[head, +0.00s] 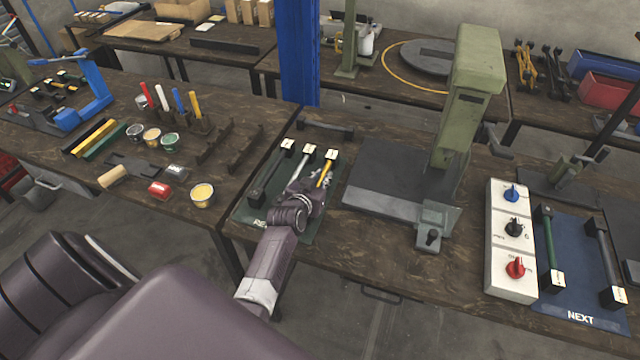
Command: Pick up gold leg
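The gold leg (326,173) is a thin yellow bar with a white tag at its far end. It lies on the dark green mat (247,213) in the middle of the picture, to the right of a silver leg (302,170) and a black leg (269,176). My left gripper (319,190) is at the near end of the gold leg and hides that end. The fingers are small and dark here, so I cannot tell whether they are open or shut on it. My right gripper is out of view.
A green press (465,90) with a dark base stands right of the mat. A white switch box (510,245) and a blue mat (580,270) marked NEXT are farther right. A blue post (298,50) rises behind. The left table (100,185) holds paint pots and tools.

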